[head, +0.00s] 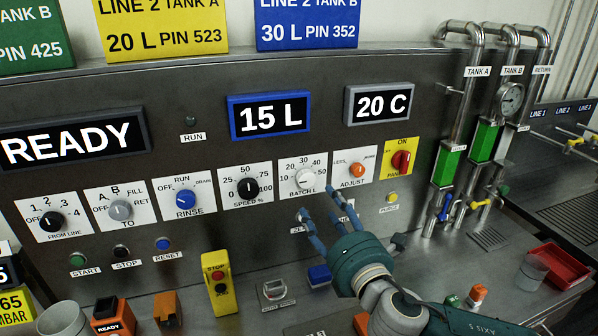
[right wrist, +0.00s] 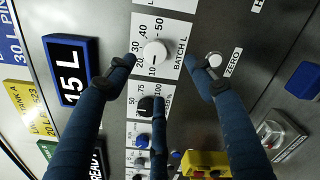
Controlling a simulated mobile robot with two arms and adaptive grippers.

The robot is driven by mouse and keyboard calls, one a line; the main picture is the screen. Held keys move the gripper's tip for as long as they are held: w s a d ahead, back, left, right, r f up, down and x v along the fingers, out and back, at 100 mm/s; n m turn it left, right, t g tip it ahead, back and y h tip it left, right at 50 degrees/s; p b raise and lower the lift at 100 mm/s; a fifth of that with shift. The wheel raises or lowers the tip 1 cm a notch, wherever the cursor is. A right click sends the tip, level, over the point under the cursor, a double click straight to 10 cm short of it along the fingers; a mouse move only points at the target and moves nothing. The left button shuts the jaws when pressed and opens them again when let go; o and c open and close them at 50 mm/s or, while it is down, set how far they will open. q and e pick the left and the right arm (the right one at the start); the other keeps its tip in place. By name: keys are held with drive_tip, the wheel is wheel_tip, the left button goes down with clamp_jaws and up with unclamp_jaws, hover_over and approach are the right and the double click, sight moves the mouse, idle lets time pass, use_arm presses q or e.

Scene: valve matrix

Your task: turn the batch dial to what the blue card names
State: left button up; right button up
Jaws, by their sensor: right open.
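The blue card (head: 307,24) at the top reads LINE 2 TANK B, 30 L, PIN 352. The batch dial (head: 305,178) is a white knob on a white plate labelled BATCH L, with a scale from 10 to 50. It also shows in the right wrist view (right wrist: 155,53). Its pointer is too small to read surely. The blue-framed display (head: 269,116) reads 15 L. My right gripper (head: 325,207) is open and empty, its blue fingers just below the dial in the head view. In the right wrist view two fingertips flank the dial, apart from it. My left gripper is out of view.
The speed dial (head: 247,187) is left of the batch dial and the orange adjust knob (head: 357,170) is right of it. A red-yellow switch (head: 401,161) is farther right. A yellow stop box (head: 220,286) and a red tray (head: 557,267) are on the counter below.

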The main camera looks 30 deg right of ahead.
sight(307, 182)
drive_tip(key=b+x, duration=0.3)
drive_tip(key=b, duration=0.1)
drive_tip(key=r+b+x, duration=0.1)
drive_tip(key=b+x, duration=0.2)
drive_tip(key=b, duration=0.1)
drive_tip(key=shift+w+r, duration=0.1)
drive_tip(key=p+x, duration=0.1)
drive_tip(key=x, duration=0.2)
drive_tip(key=shift+w, duration=0.35)
drive_tip(key=shift+w+d, duration=0.1)
drive_tip(key=shift+w, duration=0.15)
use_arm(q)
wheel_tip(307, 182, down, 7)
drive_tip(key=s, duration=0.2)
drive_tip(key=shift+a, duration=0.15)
use_arm(e)
drive_tip(key=shift+w, duration=0.1)
drive_tip(key=c, duration=1.1)
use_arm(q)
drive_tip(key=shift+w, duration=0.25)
use_arm(e)
drive_tip(key=shift+f, duration=0.2)
drive_tip(key=shift+c, duration=0.2)
